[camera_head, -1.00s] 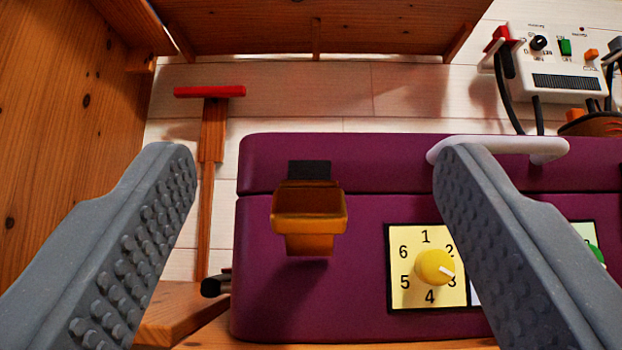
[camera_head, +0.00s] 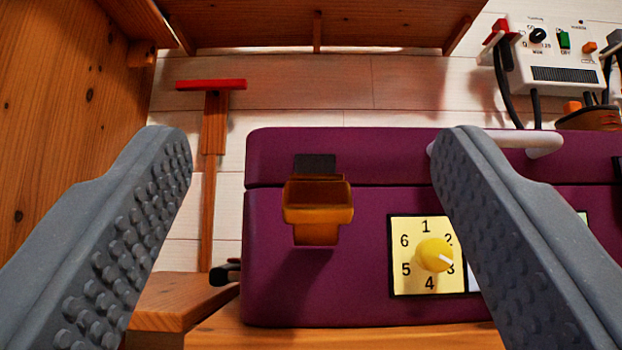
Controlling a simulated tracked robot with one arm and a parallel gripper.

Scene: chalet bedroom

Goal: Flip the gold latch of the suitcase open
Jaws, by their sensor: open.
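The purple suitcase (camera_head: 345,280) lies in front of me on a wooden surface. Its gold latch (camera_head: 318,208) sits on the front face across the lid seam, below a dark plate (camera_head: 315,164) on the lid. My gripper (camera_head: 318,140) is open and empty, with one grey studded finger at the left and one at the right. The latch shows between the fingers, left of the right finger, and neither finger appears to touch it. The right finger hides part of the suitcase front and part of the white handle (camera_head: 525,141).
A yellow dial panel (camera_head: 405,282) with a yellow knob (camera_head: 434,254) is right of the latch, close to the right finger. A red-topped wooden stick (camera_head: 211,86) is behind at left. A white control box (camera_head: 560,68) with cables stands at back right. Wooden walls are left and behind.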

